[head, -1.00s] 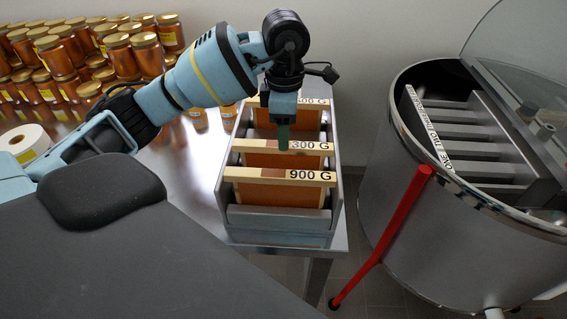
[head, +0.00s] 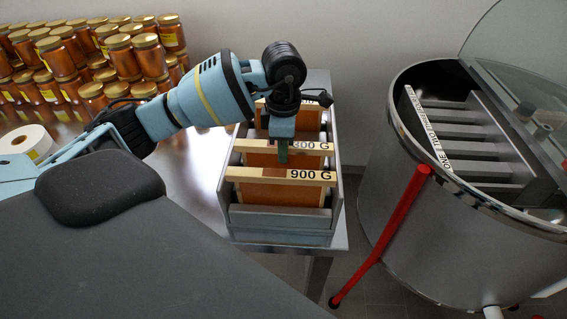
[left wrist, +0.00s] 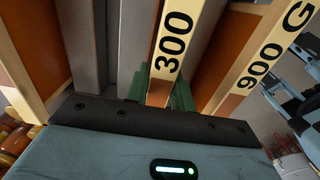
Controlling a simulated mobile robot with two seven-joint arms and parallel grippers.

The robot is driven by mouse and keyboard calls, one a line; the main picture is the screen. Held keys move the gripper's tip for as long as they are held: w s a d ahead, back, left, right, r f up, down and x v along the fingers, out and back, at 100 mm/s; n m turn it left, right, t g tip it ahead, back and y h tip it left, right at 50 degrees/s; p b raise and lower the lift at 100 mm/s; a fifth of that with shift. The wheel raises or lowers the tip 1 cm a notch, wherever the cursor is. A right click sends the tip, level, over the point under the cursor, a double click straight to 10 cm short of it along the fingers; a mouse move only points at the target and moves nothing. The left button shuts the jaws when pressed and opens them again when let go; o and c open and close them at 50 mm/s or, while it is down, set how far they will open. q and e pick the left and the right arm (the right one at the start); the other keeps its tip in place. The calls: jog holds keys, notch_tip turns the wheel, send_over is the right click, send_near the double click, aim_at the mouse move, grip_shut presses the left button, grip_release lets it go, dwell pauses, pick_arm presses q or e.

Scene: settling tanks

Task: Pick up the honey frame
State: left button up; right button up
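A honey frame with a wooden top bar marked 300 G (head: 244,146) hangs in the middle of an open grey box. It shows in the left wrist view as the bar reading 300 (left wrist: 174,45). My left gripper (head: 283,154) points down over this bar. In the left wrist view its green fingers (left wrist: 162,92) stand one on each side of the bar, close to it; whether they press on it I cannot tell. A second honey frame marked 900 G (head: 280,176) hangs at the front of the box, also seen in the left wrist view (left wrist: 262,60). My right gripper is not in view.
The grey box (head: 280,219) stands on a steel table (head: 190,180). Another frame at its back is mostly hidden by my gripper. Several honey jars (head: 95,65) and a label roll (head: 25,142) are at left. A steel drum (head: 425,230) with a red leg stands right.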

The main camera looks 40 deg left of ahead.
pick_arm(q)
grip_shut()
